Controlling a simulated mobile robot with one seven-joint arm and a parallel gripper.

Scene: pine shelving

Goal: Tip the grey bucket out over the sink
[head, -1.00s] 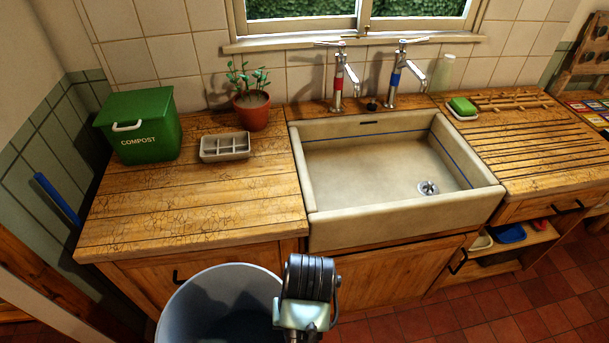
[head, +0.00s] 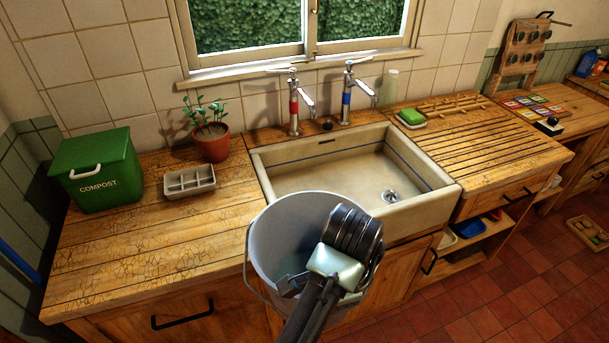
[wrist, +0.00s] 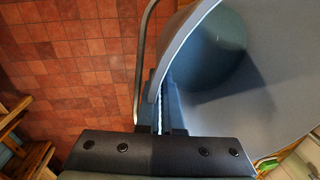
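The grey bucket (head: 268,228) hangs in front of the sink, its mouth facing up and seen close to the camera. In the head view it overlaps the sink's front left corner. My gripper (head: 290,284) is shut on the bucket's wall at the rim; the wrist view shows the fingers (wrist: 168,108) across the rim of the bucket (wrist: 265,75). A darker teal round area shows at the bottom inside; I cannot tell whether it is liquid. The cream sink (head: 330,172) is empty, with a drain at its right. My wrist hides part of the bucket.
A green compost bin (head: 97,170), a grey divided tray (head: 190,181) and a potted plant (head: 211,143) stand on the left counter. Two taps (head: 294,105) rise behind the sink. A green sponge (head: 411,116) lies right of them, by the grooved drainboard (head: 480,135).

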